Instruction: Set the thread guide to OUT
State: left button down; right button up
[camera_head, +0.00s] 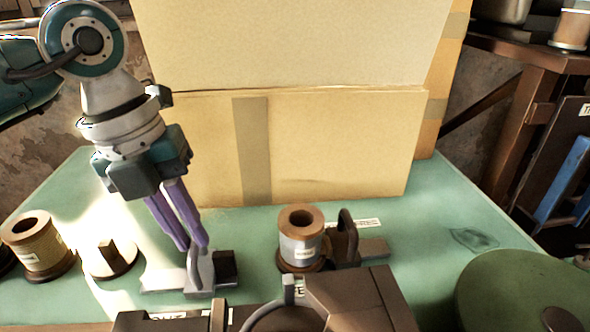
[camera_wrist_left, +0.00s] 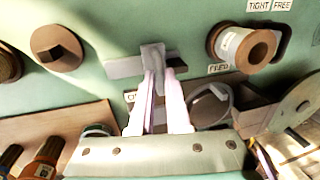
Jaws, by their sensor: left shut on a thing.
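A grey upright tab on a small flat base (camera_head: 206,277), which looks to be the thread guide, stands on the green bench top left of centre. In the left wrist view the tab (camera_wrist_left: 152,54) stands between the purple fingertips. My left gripper (camera_head: 191,247) reaches down from above and is shut on this tab; the fingers (camera_wrist_left: 159,80) hide part of it. A white label (camera_head: 175,315) lies in front, partly covered; its lettering is hard to read, and in the left wrist view only an "O" shows clearly (camera_wrist_left: 131,97). My right gripper is not in view.
A copper-coloured spool (camera_head: 300,245) and a dark bracket (camera_head: 347,240) stand right of the guide. A round knob (camera_head: 109,260) and a thread spool (camera_head: 40,250) stand left. Large cardboard boxes (camera_head: 330,150) block the back. A green disc (camera_head: 525,290) is at front right.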

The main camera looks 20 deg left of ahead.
pick_arm(q)
jog(key=s+a, duration=0.2)
jog(key=a, duration=0.1)
jog(key=s+a, duration=0.1)
jog(key=a, duration=0.1)
jog(key=shift+s+a, duration=0.1)
jog(key=shift+a, duration=0.05)
jog(key=c, duration=1.3)
grip_release()
jog(key=o, duration=0.4)
jog(key=shift+a, duration=0.1)
jog(key=shift+r, duration=0.1)
jog(key=v, duration=0.9)
jog(key=shift+s+r+p, duration=0.1)
jog(key=shift+r+p, duration=0.2)
jog(key=shift+r, duration=0.1)
